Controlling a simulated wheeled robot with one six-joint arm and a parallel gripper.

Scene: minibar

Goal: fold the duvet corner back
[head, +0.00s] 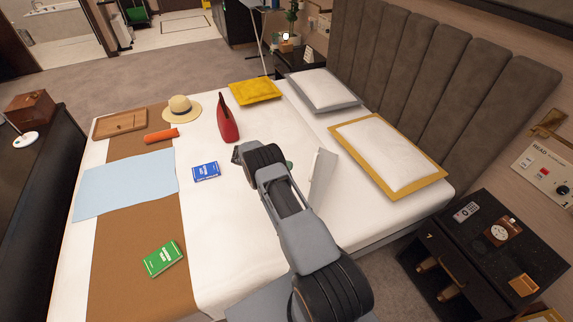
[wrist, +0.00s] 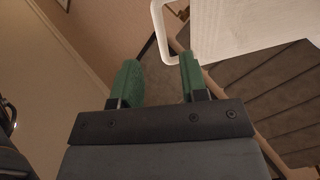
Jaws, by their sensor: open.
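The white duvet (head: 225,230) covers the bed. A white flap (head: 322,180) stands up steeply from it near the pillows, just right of my forearm; I take it to be the duvet corner. My gripper is mostly hidden behind my arm in the head view, with a bit of green fingertip (head: 289,165) showing. In the wrist view my gripper (wrist: 160,80) is open, its two green fingers apart with nothing between them. A white panel with a thin looped edge (wrist: 240,32), apparently the flap, lies beyond the right finger. Whether they touch I cannot tell.
Two pillows (head: 322,90) (head: 388,155) lie by the padded headboard (head: 430,85). A red bag (head: 227,120), blue book (head: 206,171), yellow cushion (head: 255,92), hat (head: 181,109) and green book (head: 163,258) lie on the bed. A black nightstand (head: 470,255) stands right.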

